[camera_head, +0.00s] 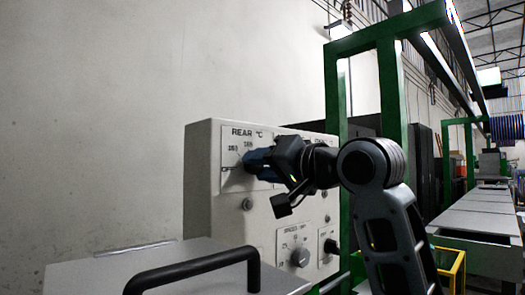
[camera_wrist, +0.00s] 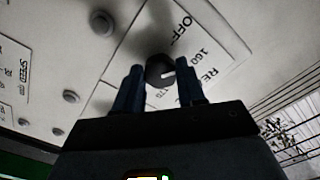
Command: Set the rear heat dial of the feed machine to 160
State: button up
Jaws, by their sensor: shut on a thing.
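The feed machine's pale control box (camera_head: 202,190) stands against the wall in the head view, with a plate labelled REAR °C (camera_head: 241,133). My gripper (camera_head: 258,162) is at that plate, its blue fingers covering the dial there. In the wrist view the rear heat dial (camera_wrist: 158,66) is a round black knob with a white pointer mark facing right. The fingertips of my gripper (camera_wrist: 159,78) are on either side of it, shut on it. The prints 160 and OFF show beside the dial, 160 nearer. I cannot tell whether the pointer meets 160 exactly.
A speed dial (camera_head: 300,257) and another black dial (camera_head: 331,246) sit lower on the panel. A round button (camera_head: 247,204) is below the rear plate. A black handle (camera_head: 195,270) on a grey lid is in front. A green frame (camera_head: 391,95) rises behind my arm.

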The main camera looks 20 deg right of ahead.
jog(key=shift+m+p, duration=0.6)
jog(key=o, duration=1.1)
jog(key=shift+c, duration=0.2)
jog(key=v, duration=0.8)
jog(key=shift+b, duration=0.4)
